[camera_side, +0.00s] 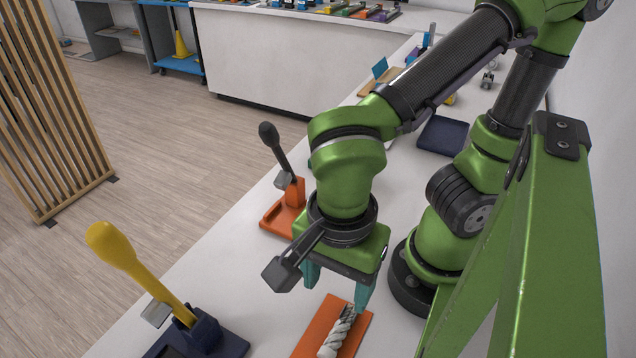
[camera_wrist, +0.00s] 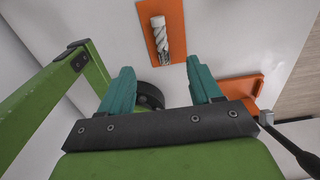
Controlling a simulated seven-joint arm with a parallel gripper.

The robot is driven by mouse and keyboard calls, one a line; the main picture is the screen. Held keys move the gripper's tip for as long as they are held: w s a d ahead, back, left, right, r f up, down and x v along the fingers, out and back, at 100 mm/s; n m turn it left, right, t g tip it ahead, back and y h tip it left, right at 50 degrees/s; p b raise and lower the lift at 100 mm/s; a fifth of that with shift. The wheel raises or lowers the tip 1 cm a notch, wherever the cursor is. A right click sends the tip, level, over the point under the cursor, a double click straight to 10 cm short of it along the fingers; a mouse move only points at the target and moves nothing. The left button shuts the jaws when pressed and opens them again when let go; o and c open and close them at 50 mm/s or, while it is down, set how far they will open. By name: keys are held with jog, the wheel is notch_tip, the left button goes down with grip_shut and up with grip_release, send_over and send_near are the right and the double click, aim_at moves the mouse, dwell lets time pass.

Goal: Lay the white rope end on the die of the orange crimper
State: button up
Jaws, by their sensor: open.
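The white rope end (camera_side: 337,336) lies on a flat orange mat (camera_side: 316,328) on the white bench, below my gripper in the side view. The orange crimper (camera_side: 278,212), with a black-knobbed lever raised, stands behind and left of my gripper. Part of its orange base (camera_wrist: 243,84) shows in the wrist view; its die is not clearly visible.
A navy crimper (camera_side: 205,335) with a raised yellow lever (camera_side: 120,250) stands front left. A dark blue mat (camera_side: 443,135) and small items lie farther along the bench. A green frame (camera_side: 545,240) rises at right. Bench between the two crimpers is clear.

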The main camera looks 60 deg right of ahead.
send_over(331, 343)
jog(key=f, duration=0.9)
jog(key=shift+s+d+f, duration=0.1)
jog(key=shift+d+f, duration=0.15)
jog(key=shift+d, duration=0.1)
jog(key=shift+a+f, duration=0.2)
jog(key=shift+f, duration=1.2)
jog(key=shift+a+f, duration=0.15)
jog(key=shift+f, duration=1.25)
jog(key=shift+c, duration=0.2)
grip_shut()
